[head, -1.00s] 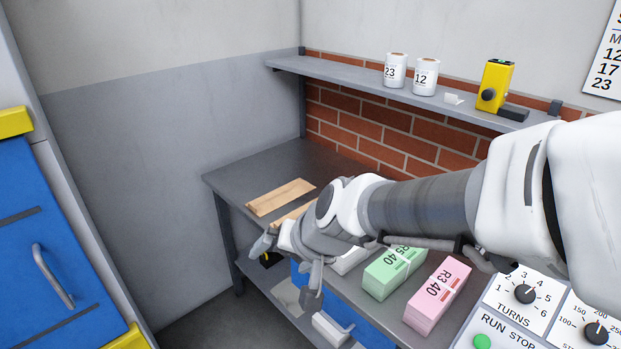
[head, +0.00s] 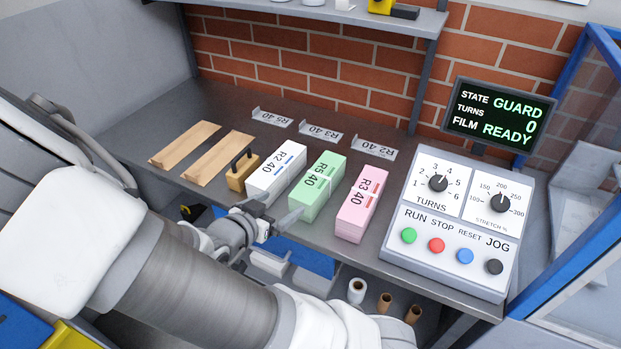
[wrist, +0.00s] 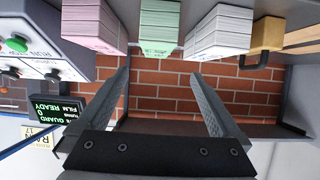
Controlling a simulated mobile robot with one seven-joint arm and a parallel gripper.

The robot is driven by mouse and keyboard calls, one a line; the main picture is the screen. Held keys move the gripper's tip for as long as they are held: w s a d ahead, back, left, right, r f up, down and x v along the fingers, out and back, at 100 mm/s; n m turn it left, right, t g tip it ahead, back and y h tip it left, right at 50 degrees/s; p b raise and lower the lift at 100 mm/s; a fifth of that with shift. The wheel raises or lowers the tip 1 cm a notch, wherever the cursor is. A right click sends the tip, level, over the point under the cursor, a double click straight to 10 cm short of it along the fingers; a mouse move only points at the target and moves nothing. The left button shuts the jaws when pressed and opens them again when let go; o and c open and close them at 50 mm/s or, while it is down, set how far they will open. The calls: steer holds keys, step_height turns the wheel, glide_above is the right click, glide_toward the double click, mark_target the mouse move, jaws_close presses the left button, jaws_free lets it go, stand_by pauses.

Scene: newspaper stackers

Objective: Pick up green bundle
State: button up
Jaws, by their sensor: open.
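The green bundle (head: 318,186), labelled R5 40 with a pale band around it, lies on the grey bench between the white bundle (head: 276,172) and the pink bundle (head: 362,204). It also shows in the upside-down wrist view (wrist: 159,27), above and beyond the fingers. My gripper (head: 279,213) is at the bench's front edge, in front of the white and green bundles. In the wrist view its two fingers (wrist: 162,95) are wide apart with nothing between them. Whether a fingertip touches a bundle cannot be told from the head view.
A control panel (head: 452,222) stands to the right. Small label holders (head: 320,132) stand behind. A lower shelf holds rolls (head: 357,289).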

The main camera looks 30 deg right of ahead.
steer(key=b, duration=0.4)
glide_toward(316, 179)
steer(key=shift+h, duration=0.4)
steer(key=x, duration=0.4)
steer(key=shift+s+a+f, duration=0.1)
steer(key=shift+a+f, duration=0.05)
steer(key=shift+f, duration=0.2)
steer(key=shift+b+x, duration=1.1)
steer(key=shift+x, duration=1.8)
steer(key=shift+a, duration=0.15)
jaws_close()
steer(key=shift+r, duration=0.15)
